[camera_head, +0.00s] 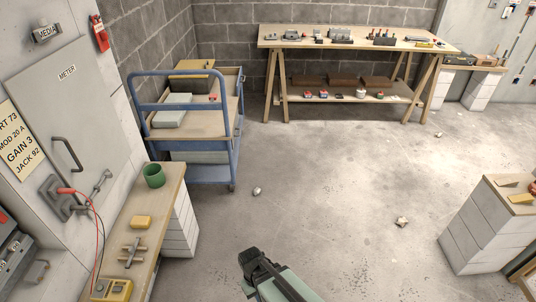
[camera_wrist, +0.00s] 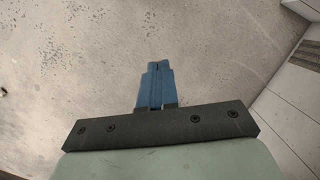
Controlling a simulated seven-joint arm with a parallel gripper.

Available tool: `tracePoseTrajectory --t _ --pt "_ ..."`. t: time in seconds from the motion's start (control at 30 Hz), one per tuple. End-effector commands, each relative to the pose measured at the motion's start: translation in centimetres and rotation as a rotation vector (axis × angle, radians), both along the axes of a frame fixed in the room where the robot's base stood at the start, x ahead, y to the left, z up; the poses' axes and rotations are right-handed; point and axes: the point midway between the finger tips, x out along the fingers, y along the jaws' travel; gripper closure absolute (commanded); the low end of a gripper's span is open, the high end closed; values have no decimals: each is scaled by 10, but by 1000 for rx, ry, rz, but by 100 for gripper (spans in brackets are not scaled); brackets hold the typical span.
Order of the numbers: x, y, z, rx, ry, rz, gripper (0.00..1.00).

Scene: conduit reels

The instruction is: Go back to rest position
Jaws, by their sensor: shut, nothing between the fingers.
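My gripper shows in the wrist view with its blue fingers (camera_wrist: 158,82) together and nothing between them. The concrete floor lies beyond the fingertips in that view. In the head view my arm's dark end (camera_head: 258,265) and pale green link are at the bottom centre, over open floor. The fingers cannot be made out clearly there. My arm is apart from the benches and touches nothing that I can see.
A blue cart (camera_head: 212,174) and a trestle table (camera_head: 270,38) stand behind. A white block stand (camera_head: 475,235) is at right. Crumpled scraps lie on otherwise clear floor.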

Motion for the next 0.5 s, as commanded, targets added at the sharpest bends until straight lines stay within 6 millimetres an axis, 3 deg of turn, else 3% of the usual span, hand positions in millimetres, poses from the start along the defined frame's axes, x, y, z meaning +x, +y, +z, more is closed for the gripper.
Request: tracePoseTrajectory --t 0.03,0.2,0.5 --pt "-9 -19 -9 -15 25 -29 100" --pt "-39 -70 -37 -53 105 -122 100" --pt "-103 -146 -77 -97 251 -300 100"
